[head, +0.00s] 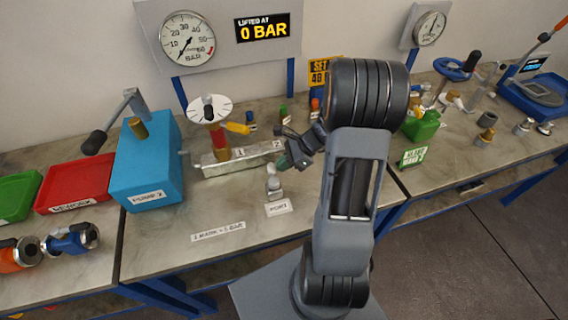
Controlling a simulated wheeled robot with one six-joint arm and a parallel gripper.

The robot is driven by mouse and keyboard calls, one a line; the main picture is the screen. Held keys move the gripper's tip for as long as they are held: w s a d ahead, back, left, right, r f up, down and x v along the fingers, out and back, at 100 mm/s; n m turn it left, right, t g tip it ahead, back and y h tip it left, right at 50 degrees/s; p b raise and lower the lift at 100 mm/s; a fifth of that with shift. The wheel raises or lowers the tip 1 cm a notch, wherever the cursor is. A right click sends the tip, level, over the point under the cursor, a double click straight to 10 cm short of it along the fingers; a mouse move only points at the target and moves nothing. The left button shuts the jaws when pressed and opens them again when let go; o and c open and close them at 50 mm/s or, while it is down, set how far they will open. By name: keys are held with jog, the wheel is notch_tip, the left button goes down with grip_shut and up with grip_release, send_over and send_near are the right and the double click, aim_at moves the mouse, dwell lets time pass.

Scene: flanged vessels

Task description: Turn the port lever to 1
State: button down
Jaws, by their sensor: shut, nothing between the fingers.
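A silver metal block (222,164) on the bench bears the marks 1 and 2 on its top, with 2 at the right end. A red and brass valve body (218,140) stands upright on it under a white marked disc (209,109). A yellow lever (238,128) sticks out to the right from it. A small metal fitting (273,183) stands in front of the block, behind a small label card (278,208). My gripper (284,161) is shut and empty at the right end of the block, right of and below the lever. Whether it touches the block is unclear.
A blue pump box (147,170) with a black-handled crank stands left of the block. A gauge (187,42) and a 0 BAR display (263,28) hang behind. Red (75,186) and green trays lie far left. The front of the bench is mostly clear.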

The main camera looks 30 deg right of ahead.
aim_at(271, 163)
jog(key=shift+w+a+n+g, duration=0.2)
jog(key=shift+w+n+g, duration=0.05)
jog(key=shift+n+g, duration=0.3)
jog(key=shift+w+a+n+g+p, duration=0.3)
jog(key=shift+n+g, duration=0.15)
jog(key=shift+n, duration=0.2)
jog(key=shift+w+a+n+g+p, duration=0.25)
jog(key=shift+n+g, duration=0.15)
jog(key=shift+n, duration=0.2)
jog(key=n+g, duration=0.1)
jog(key=a+n+g, duration=0.1)
jog(key=shift+w+a+n, duration=0.15)
jog(key=shift+w+n, duration=0.15)
jog(key=shift+n, duration=0.1)
jog(key=n+g, duration=0.1)
jog(key=a+n+g+p, duration=0.1)
jog(key=shift+w+a+n+h, duration=0.2)
jog(key=shift+a+n+h, duration=0.1)
jog(key=shift+n, duration=0.1)
jog(key=shift+a+n+g+h, duration=0.25)
jog(key=shift+n+g+h, duration=0.1)
jog(key=shift+n+g, duration=0.35)
jog(key=shift+a+n+g+h, duration=0.2)
jog(key=shift+n+g+h, duration=0.25)
jog(key=shift+n, duration=0.45)
jog(key=shift+f, duration=0.1)
